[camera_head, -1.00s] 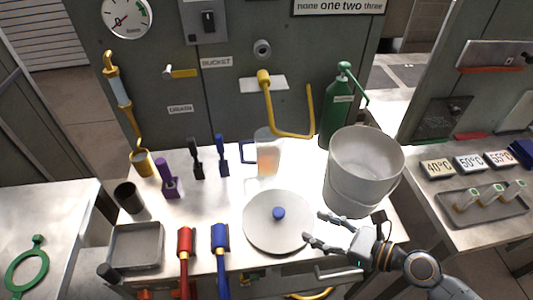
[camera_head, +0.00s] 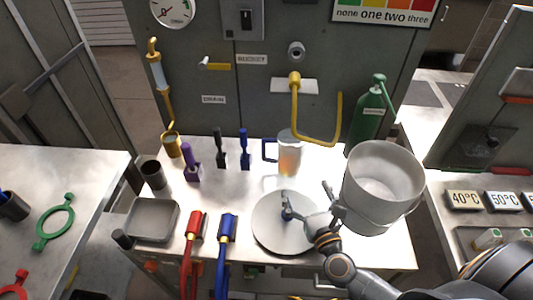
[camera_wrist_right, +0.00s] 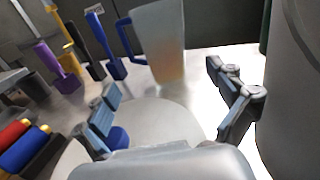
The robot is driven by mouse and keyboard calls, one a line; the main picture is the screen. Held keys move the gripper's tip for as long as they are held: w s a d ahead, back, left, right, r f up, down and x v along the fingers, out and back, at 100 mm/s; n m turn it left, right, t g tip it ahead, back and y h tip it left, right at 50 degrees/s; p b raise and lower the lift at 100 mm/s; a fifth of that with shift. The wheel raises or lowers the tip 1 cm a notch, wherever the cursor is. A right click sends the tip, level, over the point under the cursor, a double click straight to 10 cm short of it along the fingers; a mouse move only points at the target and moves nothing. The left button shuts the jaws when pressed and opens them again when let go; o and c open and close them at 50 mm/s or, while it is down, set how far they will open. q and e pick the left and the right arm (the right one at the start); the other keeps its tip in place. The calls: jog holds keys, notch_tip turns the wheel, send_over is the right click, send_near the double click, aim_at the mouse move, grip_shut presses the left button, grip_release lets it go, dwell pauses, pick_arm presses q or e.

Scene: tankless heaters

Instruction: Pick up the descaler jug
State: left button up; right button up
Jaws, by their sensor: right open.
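A translucent jug (camera_head: 290,158) with a blue handle on its left and amber liquid low inside stands upright on the bench, near the grey panel. It also shows in the right wrist view (camera_wrist_right: 160,45), ahead of the fingers. I take it to be the descaler jug; no label on it is readable. My right gripper (camera_head: 308,200) is open and empty over the round grey lid (camera_head: 272,238), in front of the jug and apart from it. Its spread fingers (camera_wrist_right: 162,82) point toward the jug in the wrist view. My left gripper is not in view.
A large grey bucket (camera_head: 385,178) stands close to the right of my right gripper. A green bottle (camera_head: 368,118) is behind it. Blue (camera_head: 244,150), black (camera_head: 221,150) and purple (camera_head: 190,165) tools stand left of the jug.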

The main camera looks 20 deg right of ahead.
aim_at(294, 163)
jog(key=shift+w, duration=0.15)
jog(key=shift+w+m, duration=0.3)
jog(key=shift+w, duration=0.05)
jog(key=w, duration=0.2)
jog(key=w+p, duration=0.1)
jog(key=w, duration=0.1)
jog(key=w+d, duration=0.1)
jog(key=w, duration=0.2)
jog(key=shift+w+d+f+p, duration=0.15)
jog(key=shift+w+p, duration=0.1)
jog(key=shift+w, duration=1.25)
jog(key=shift+w+d+r+p, duration=0.1)
jog(key=shift+w+d+p, duration=0.1)
jog(key=shift+w, duration=1.3)
jog(key=shift+c, duration=0.5)
jog(key=c, duration=1.5)
jog(key=shift+c, duration=0.2)
